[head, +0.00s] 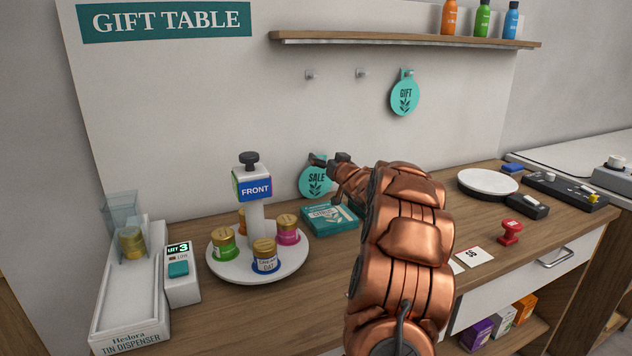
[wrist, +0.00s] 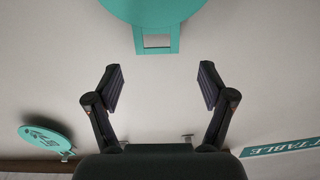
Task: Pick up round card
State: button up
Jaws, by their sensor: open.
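A round teal SALE card (head: 314,184) is low by the back panel, just behind a teal box; I cannot tell what holds it up. A second round teal card, marked GIFT (head: 404,97), hangs from a hook on the panel. My gripper (head: 328,161) is open and empty at the top of the SALE card, partly covering it. In the wrist view, the SALE card (wrist: 155,10) with its slotted tab is beyond the fingertips, between their lines and apart from them. My open gripper (wrist: 160,86) shows there, with the GIFT card (wrist: 45,138) at lower left.
Two empty hooks (head: 361,73) are left of the GIFT card, under a shelf (head: 400,40) with bottles. The teal box (head: 329,219) lies in front of the SALE card. A white turntable (head: 222,262) with tins stands left. A red stamp (head: 510,232) is right.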

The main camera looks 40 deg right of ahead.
aim_at(320, 155)
jog(key=shift+f+x, duration=0.2)
jog(key=shift+x, duration=0.7)
jog(key=shift+f+x, duration=0.2)
jog(key=shift+x, duration=0.65)
jog(key=shift+d, duration=0.1)
jog(key=c, duration=1)
jog(key=shift+r, duration=0.1)
